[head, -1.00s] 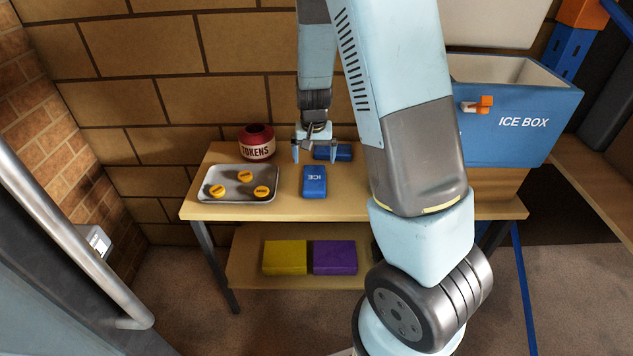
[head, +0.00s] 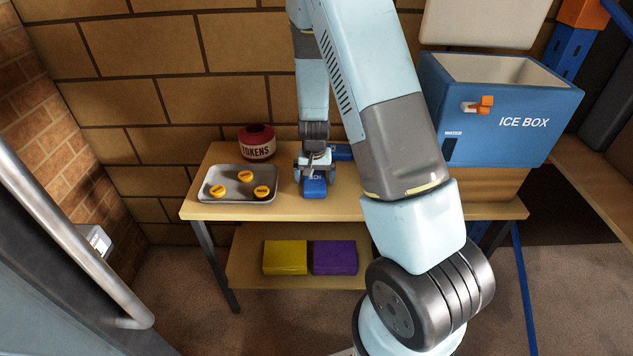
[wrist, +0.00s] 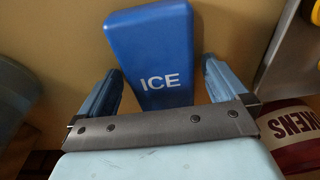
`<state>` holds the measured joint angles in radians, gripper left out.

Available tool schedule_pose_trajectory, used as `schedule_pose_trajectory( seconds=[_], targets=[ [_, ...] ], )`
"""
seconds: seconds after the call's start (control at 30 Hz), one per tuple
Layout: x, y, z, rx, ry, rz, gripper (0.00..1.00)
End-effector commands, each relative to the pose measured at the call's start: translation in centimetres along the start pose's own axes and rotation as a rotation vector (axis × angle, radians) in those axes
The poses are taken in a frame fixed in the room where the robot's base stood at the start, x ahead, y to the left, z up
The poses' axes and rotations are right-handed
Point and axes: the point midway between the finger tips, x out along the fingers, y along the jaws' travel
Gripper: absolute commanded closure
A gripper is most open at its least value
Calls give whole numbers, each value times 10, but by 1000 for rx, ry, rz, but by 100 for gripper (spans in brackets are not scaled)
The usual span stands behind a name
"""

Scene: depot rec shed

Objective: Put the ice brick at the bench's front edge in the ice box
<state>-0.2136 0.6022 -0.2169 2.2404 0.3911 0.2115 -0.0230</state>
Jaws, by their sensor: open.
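The blue ice brick with white lettering (head: 315,188) lies flat near the bench's front edge. It also fills the middle of the wrist view (wrist: 152,52). My gripper (head: 315,180) is open and low over this brick; in the wrist view its two fingers (wrist: 165,85) stand on either side of the brick, with gaps visible. A second blue brick (head: 342,152) lies farther back on the bench, partly hidden by my arm. The blue ice box (head: 525,140) stands at the right with its top open and its white lid (head: 480,22) raised behind.
A grey tray (head: 262,197) with yellow tokens lies left of the brick. A red TOKENS tin (head: 257,142) stands behind the tray. A yellow block (head: 285,257) and a purple block (head: 335,257) lie on the lower shelf. My arm hides part of the bench's right side.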

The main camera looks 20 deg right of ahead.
Motion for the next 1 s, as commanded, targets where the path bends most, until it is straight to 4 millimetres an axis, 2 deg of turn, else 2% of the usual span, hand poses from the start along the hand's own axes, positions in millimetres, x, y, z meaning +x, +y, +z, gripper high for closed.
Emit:
schedule_pose_trajectory(
  seconds=[0.3,1.0],
  targets=[
    [3,0,0,0,0,0,0],
    [3,1,0,0,0,0,67]
  ],
)
